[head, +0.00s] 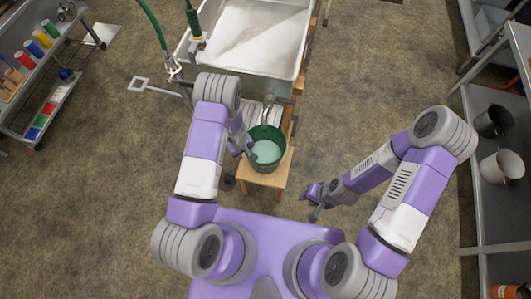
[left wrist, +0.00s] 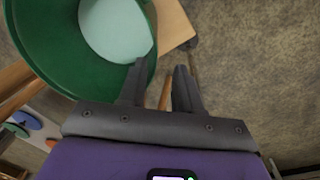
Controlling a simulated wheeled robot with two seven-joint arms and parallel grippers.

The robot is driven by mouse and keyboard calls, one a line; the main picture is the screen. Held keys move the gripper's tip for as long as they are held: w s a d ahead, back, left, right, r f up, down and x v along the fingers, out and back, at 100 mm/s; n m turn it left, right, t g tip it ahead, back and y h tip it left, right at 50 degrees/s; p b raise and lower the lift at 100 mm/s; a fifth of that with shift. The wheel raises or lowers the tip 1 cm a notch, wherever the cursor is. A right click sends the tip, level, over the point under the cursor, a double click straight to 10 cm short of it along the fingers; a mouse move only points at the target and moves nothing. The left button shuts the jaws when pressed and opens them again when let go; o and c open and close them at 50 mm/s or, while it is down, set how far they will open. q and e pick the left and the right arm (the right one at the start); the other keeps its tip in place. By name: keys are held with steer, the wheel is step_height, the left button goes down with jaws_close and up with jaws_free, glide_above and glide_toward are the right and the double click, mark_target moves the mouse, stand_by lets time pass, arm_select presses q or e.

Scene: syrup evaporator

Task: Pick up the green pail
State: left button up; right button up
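The green pail (head: 273,133) stands upright on a small wooden stool, below a metal spout, with a pale, light-green surface inside. My left gripper (head: 246,146) is at the pail's left side, by the rim. In the left wrist view the pail (left wrist: 60,55) fills the upper left. There my left gripper (left wrist: 160,75) has its fingers apart, one overlapping the pail's rim and the other outside it. Whether they touch the wall I cannot tell. My right gripper (head: 315,204) is right of the stool, away from the pail; its finger opening is unclear.
The wooden stool (head: 266,178) stands in front of a large metal pan (head: 250,40). A metal spout (head: 267,108) hangs close above the pail. A shelf with a dark pot (head: 493,121) and a pale pot (head: 502,166) stands at right. Floor between is clear.

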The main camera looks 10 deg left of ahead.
arm_select(q)
steer(key=f+b, duration=0.1)
steer(key=f, duration=0.2)
steer(key=w+f+b, duration=0.1)
steer(key=f, duration=0.2)
steer(key=d+f+b, duration=0.1)
steer(key=f, duration=0.2)
steer(key=shift+w, duration=0.2)
steer(key=shift+r, duration=0.1)
jaws_close()
stand_by(0.4)
stand_by(0.6)
steer(key=shift+w+d+r, duration=0.1)
